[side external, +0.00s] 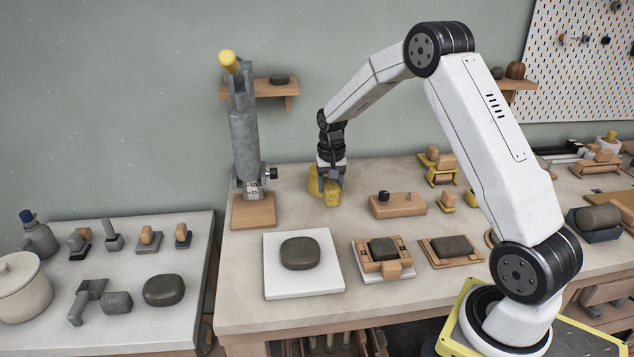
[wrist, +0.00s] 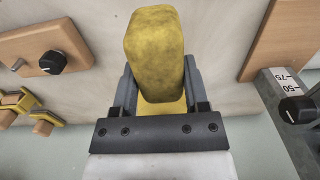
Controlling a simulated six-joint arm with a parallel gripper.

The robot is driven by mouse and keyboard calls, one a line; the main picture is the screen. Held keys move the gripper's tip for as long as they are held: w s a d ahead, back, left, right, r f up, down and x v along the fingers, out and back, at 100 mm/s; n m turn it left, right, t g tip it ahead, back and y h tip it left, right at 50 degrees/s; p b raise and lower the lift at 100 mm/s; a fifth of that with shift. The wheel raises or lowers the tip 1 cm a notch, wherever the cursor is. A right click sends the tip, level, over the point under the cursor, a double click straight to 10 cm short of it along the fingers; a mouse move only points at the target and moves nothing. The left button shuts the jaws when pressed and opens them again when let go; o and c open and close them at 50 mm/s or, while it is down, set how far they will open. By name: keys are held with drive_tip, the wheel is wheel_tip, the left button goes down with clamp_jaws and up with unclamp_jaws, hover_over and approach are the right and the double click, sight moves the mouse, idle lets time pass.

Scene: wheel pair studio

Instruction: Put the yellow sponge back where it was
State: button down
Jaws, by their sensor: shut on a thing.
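The yellow sponge (side external: 332,198) is a rounded block with a mottled surface. My gripper (side external: 331,184) points down and is shut on it, over the back part of the workbench. In the wrist view the sponge (wrist: 155,52) sticks out between the two dark fingers of my gripper (wrist: 160,85). More yellow shows behind and beside the fingers in both views; I cannot tell whether it is all one piece. The sponge is low at the bench top, but I cannot tell whether it touches it.
A grey column press on a wooden base (side external: 254,211) stands left of my gripper. A wooden block with a black knob (side external: 397,206) lies to the right. A white board (side external: 277,287) with a dark stone and two wooden trays with dark blocks lie in front. Bare bench surrounds the sponge.

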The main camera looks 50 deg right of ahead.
drive_tip(key=s+r, duration=0.3)
drive_tip(key=s, duration=0.5)
drive_tip(key=s+r, duration=0.3)
drive_tip(key=s, duration=0.4)
drive_tip(key=shift+s+r, duration=0.25)
drive_tip(key=shift+s, duration=0.15)
drive_tip(key=shift+w, duration=0.1)
drive_tip(key=w+d+f, duration=0.1)
drive_tip(key=w+f, duration=0.1)
drive_tip(key=w, duration=0.1)
drive_tip(key=w+d+f, duration=0.2)
drive_tip(key=w+f, duration=0.1)
drive_tip(key=w, duration=0.1)
drive_tip(key=w+d+f, duration=0.2)
drive_tip(key=w+f, duration=0.1)
drive_tip(key=w, duration=0.1)
drive_tip(key=shift+w+d+f, duration=0.1)
drive_tip(key=shift+f, duration=0.05)
drive_tip(key=shift+w+d+f, duration=0.2)
drive_tip(key=shift+w+f, duration=0.25)
drive_tip(key=shift+f, duration=0.1)
drive_tip(key=shift+f, duration=0.1)
drive_tip(key=shift+w+d+f, duration=0.1)
drive_tip(key=shift+w+f, duration=0.15)
drive_tip(key=shift+f, duration=1.45)
